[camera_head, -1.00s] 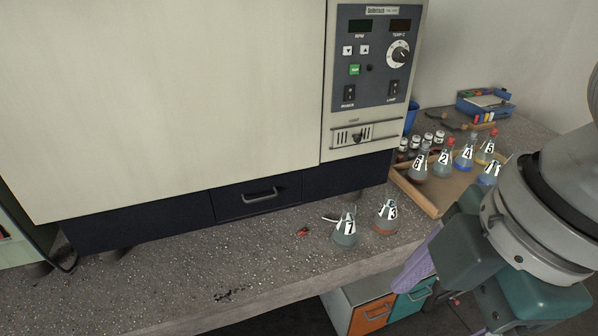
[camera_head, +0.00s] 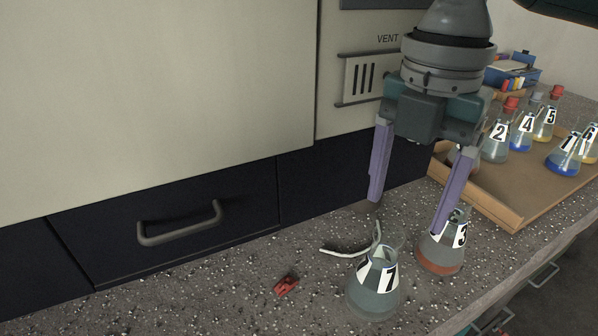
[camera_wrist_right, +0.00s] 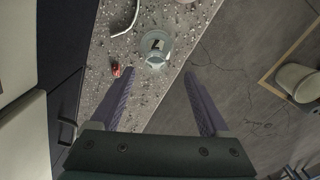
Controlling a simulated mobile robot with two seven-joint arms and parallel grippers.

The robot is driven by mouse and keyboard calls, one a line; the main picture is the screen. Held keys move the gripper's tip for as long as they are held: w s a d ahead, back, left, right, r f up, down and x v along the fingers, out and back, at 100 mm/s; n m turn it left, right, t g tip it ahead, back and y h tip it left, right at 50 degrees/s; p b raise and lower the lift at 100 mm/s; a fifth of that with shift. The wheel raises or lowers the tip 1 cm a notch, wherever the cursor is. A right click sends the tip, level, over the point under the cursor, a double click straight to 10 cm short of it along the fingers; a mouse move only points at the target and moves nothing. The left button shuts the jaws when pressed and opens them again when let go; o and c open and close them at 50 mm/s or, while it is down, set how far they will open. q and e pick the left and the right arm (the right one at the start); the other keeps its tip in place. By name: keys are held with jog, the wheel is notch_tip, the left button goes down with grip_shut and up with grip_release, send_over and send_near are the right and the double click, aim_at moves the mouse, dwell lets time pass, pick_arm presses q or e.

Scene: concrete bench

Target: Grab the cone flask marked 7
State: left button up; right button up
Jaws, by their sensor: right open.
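The cone flask marked 7 (camera_head: 374,289) stands upright on the speckled bench near its front edge, with greyish liquid inside. It also shows in the right wrist view (camera_wrist_right: 156,59), ahead of the fingers and between their lines. The flask marked 3 (camera_head: 440,250), with orange-red liquid, stands just right of it. My right gripper (camera_head: 408,212) is open and empty, pointing down above and behind the two flasks. Its right finger overlaps the neck of flask 3 in the head view; I cannot tell whether they touch. My left gripper is not in view.
A wooden tray (camera_head: 492,212) with flasks including 2, 4 and 5 stands at the right. A red object (camera_head: 286,286) and a pale curved piece (camera_head: 343,252) lie left of flask 7. A large cabinet with a drawer handle (camera_head: 180,224) stands behind.

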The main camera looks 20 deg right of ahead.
aim_at(388, 240)
jog(key=shift+s+a+f, duration=0.1)
jog(key=shift+f, duration=0.75)
jog(key=f, duration=0.1)
jog(key=f+b, duration=0.1)
jog(key=f, duration=0.1)
jog(key=f+b, duration=0.1)
jog(key=f, duration=0.1)
jog(key=shift+w+a+f, duration=0.2)
jog(key=shift+a+f, duration=0.05)
jog(key=shift+a, duration=0.15)
jog(key=c, duration=0.9)
grip_shut()
